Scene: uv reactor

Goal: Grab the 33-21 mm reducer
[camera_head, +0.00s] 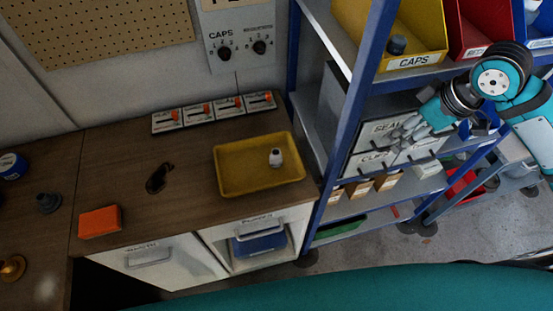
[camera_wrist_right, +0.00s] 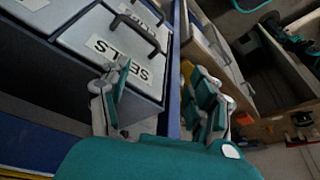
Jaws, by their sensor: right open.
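I cannot tell for sure which part is the 33-21 mm reducer. A small white fitting with a dark top (camera_head: 276,157) stands in the yellow tray (camera_head: 228,186) on the wooden bench. A dark grey stepped fitting (camera_head: 47,202) stands on the bench at the far left. My right gripper (camera_head: 408,130) is at the shelf on the right, in front of the drawers labelled SEALS and CLIPS, far from both fittings. In the right wrist view its fingers (camera_wrist_right: 160,98) are spread and empty, with the SEALS drawer (camera_wrist_right: 95,48) beyond. My left gripper is not in view.
An orange block (camera_head: 100,221) and a row of switch panels (camera_head: 213,111) are on the bench. A blue shelf post (camera_head: 350,105) separates bench and shelf. A yellow CAPS bin (camera_head: 425,45) and a red bin (camera_head: 480,35) sit above my right gripper.

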